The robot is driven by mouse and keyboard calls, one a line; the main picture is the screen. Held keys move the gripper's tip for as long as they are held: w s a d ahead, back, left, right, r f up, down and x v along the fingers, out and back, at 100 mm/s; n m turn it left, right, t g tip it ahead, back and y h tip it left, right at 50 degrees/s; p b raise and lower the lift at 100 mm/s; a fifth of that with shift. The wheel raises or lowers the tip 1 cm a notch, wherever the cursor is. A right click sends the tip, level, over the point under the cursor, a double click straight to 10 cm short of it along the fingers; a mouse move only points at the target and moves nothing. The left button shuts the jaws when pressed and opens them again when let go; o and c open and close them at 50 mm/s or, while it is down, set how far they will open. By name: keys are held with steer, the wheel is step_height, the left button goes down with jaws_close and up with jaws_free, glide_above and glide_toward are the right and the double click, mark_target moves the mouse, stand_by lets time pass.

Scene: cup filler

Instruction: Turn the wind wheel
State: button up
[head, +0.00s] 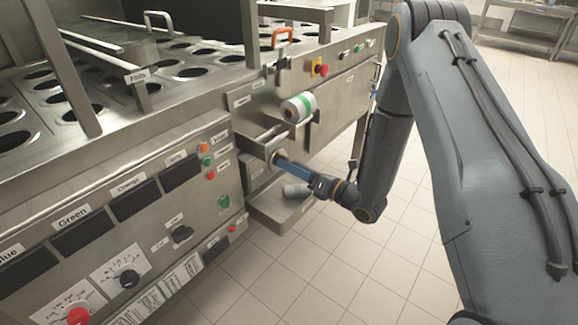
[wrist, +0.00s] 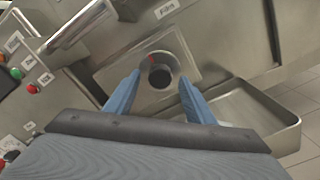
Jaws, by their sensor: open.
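A round dark knob with a red mark, which looks like the wind wheel (wrist: 160,75), sits on a square metal plate under a label reading "Film". In the wrist view it lies between the tips of my gripper's blue fingers (wrist: 159,80). The fingers are open, one on each side of it, and I cannot tell whether they touch it.
A metal tray (head: 265,215) juts out below the wheel, also at right in the wrist view (wrist: 285,112). A white and green roll (head: 298,107) sticks out above. A control panel with buttons and dials (head: 128,280) is at left. The tiled floor (head: 330,270) is clear.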

steer(key=shift+w+a, duration=0.45)
steer(key=shift+a, duration=0.15)
steer(key=c, duration=1.1)
steer(key=shift+o, duration=0.2)
